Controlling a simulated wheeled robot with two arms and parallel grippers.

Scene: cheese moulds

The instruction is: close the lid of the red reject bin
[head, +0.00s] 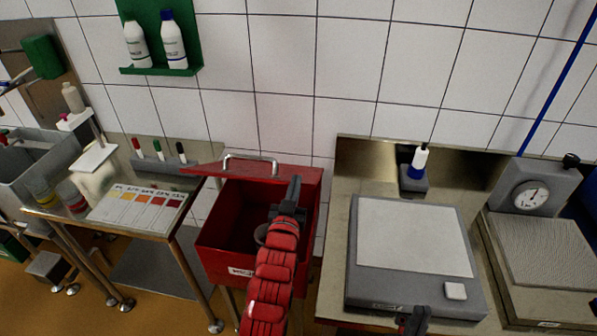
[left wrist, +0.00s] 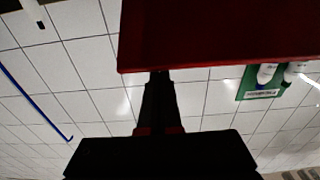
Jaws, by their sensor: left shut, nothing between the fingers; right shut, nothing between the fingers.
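The red reject bin (head: 222,261) stands between two steel tables in the head view, its top open and its dark inside showing. Its red lid (head: 240,176) is raised at the back, with a metal handle (head: 250,158). In the left wrist view the lid (left wrist: 220,35) fills the top. My left gripper (head: 294,186) is shut and empty, above the bin and in front of the lid's right part. In the left wrist view its fingertips (left wrist: 158,76) meet the lid's edge; I cannot tell whether they touch. My right gripper (head: 415,318) is shut at the bottom edge.
A grey scale (head: 412,240) and a small bottle (head: 420,158) stand on the right table. A dial instrument (head: 530,197) is at far right. The left table holds a colour chart (head: 138,208) and several markers. A green wall shelf (head: 160,71) holds two bottles.

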